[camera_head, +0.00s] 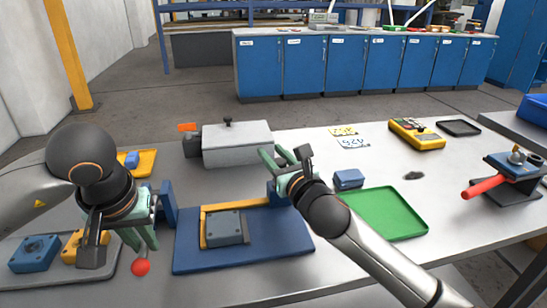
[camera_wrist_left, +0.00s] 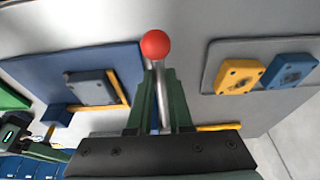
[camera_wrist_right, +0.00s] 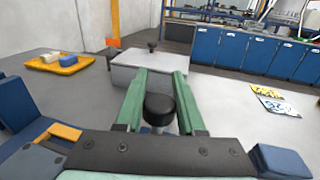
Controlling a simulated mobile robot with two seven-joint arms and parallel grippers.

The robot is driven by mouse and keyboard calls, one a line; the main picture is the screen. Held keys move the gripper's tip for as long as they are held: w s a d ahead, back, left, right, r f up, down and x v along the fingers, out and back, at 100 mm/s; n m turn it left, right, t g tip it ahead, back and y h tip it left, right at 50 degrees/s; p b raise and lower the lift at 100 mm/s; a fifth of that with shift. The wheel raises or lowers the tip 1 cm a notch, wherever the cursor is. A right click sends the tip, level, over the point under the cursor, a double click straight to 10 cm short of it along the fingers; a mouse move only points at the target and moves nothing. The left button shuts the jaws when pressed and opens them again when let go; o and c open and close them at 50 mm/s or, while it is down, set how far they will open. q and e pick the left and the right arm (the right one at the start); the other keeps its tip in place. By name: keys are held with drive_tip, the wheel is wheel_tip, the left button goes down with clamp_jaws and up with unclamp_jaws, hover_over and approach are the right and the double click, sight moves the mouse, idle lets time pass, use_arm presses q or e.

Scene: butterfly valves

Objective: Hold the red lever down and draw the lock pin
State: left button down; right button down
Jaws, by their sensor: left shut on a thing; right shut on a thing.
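The red lever is a metal rod with a red ball end (camera_head: 140,267), left of the blue fixture plate (camera_head: 185,257). My left gripper (camera_head: 140,238) is shut on the rod. In the left wrist view the ball (camera_wrist_left: 156,44) sticks out past the fingertips of my left gripper (camera_wrist_left: 158,88). My right gripper (camera_head: 283,160) is at the plate's far right corner. In the right wrist view the lock pin's black knob (camera_wrist_right: 160,109), on a pale metal stem, lies between the fingers of my right gripper (camera_wrist_right: 160,85). They are shut on the pin. The pin's lower end is hidden.
A blue-grey block (camera_head: 224,228) sits by a yellow angle on the plate. A grey box (camera_head: 238,143) stands behind. A green tray (camera_head: 385,212) and small blue block (camera_head: 348,179) are right of my right gripper. A separate red-handled valve (camera_head: 485,187) stands far right.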

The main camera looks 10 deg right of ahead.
drive_tip(key=shift+r, duration=0.3)
drive_tip(key=c, duration=0.9)
unclamp_jaws()
drive_tip(key=o, duration=0.4)
drive_tip(key=shift+f, duration=0.1)
drive_tip(key=v, duration=1.2)
